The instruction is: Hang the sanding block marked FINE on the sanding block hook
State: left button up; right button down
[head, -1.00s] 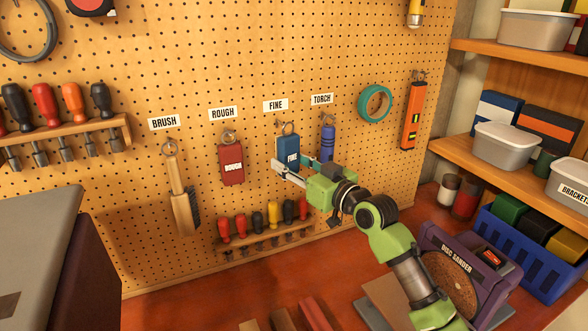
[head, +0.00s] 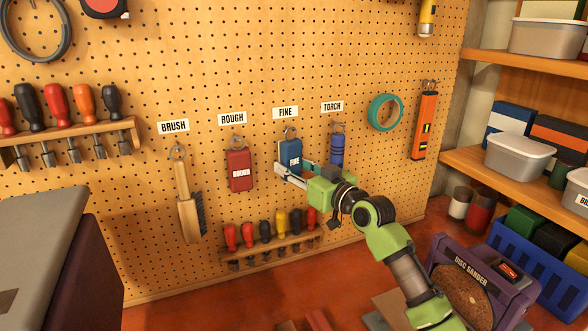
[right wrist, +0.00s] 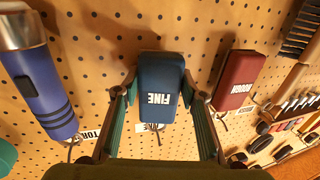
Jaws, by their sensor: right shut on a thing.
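The blue sanding block marked FINE (head: 290,153) is upright in front of the pegboard, under the FINE label (head: 285,112). Its ring (head: 290,132) is at the hook below that label; I cannot tell whether it is over the hook. My right gripper (head: 287,172) is shut on the block's lower part. In the right wrist view, the fingers (right wrist: 160,98) flank the block (right wrist: 160,80), whose lettering appears upside down. The block hides most of the hook there. My left gripper is not in view.
The red ROUGH block (head: 240,170) hangs to the left, and the blue torch (head: 337,150) hangs close on the right. A brush (head: 186,205) hangs farther left. A screwdriver rack (head: 272,247) is below. A disc sander (head: 480,275) stands at lower right.

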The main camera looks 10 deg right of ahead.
dwell(0.4)
jog(key=c, duration=1.2)
grip_release()
jog(key=shift+c, duration=0.2)
jog(key=v, duration=1.2)
